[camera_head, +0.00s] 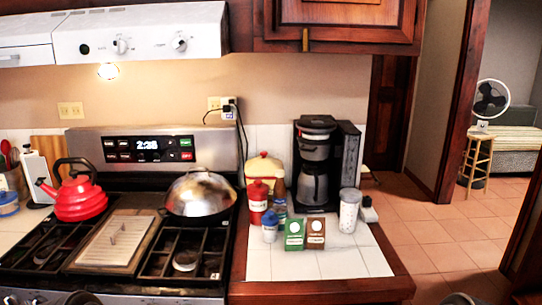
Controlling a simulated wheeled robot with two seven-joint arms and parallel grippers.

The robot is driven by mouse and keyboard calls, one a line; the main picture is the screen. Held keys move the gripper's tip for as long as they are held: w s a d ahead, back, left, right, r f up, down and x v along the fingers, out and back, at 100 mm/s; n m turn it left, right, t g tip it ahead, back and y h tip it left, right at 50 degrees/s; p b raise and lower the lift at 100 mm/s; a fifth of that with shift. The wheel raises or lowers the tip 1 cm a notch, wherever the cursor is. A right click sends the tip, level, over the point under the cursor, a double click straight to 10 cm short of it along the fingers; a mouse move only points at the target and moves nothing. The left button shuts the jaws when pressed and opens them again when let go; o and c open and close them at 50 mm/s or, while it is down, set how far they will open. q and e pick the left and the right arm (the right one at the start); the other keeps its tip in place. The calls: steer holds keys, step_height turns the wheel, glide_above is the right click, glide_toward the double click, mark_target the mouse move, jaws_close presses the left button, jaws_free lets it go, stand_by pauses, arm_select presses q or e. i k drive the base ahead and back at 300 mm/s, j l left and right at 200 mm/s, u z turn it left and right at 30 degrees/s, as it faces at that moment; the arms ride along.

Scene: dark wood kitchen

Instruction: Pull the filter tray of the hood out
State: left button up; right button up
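The white range hood (140,33) runs along the top left, above the stove. Its front has round knobs and a small lit lamp below it. A seam splits off a white left section (25,41), which sits slightly lower and is cut by the picture's left edge. I cannot tell whether this section is the filter tray, as the hood's underside is mostly hidden. Neither gripper can be made out. Only small dark rounded parts, probably of my arms, show at the bottom edge, left and right, far below the hood.
The stove (130,215) under the hood holds a red kettle (78,195) and a domed pan (200,194). A coffee maker (318,165), canisters and small boxes stand on the white tiled counter (345,262). Dark wood cabinets (345,20) adjoin the hood at right.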

mark_target(43, 54)
steer(key=u, duration=1.4)
steer(key=z, duration=0.5)
steer(key=j+z, duration=0.45)
steer(key=i+j+z, duration=0.1)
steer(key=j+z, duration=0.15)
steer(key=z, duration=0.15)
steer(key=j+z, duration=0.3)
steer(key=z, duration=0.15)
steer(key=k+j, duration=0.1)
steer(key=j, duration=0.25)
steer(key=k+j+z, duration=0.1)
steer(key=j, duration=0.2)
steer(key=k+j, duration=0.1)
steer(key=j, duration=0.25)
steer(key=k+j+z, duration=0.1)
steer(key=j, duration=0.25)
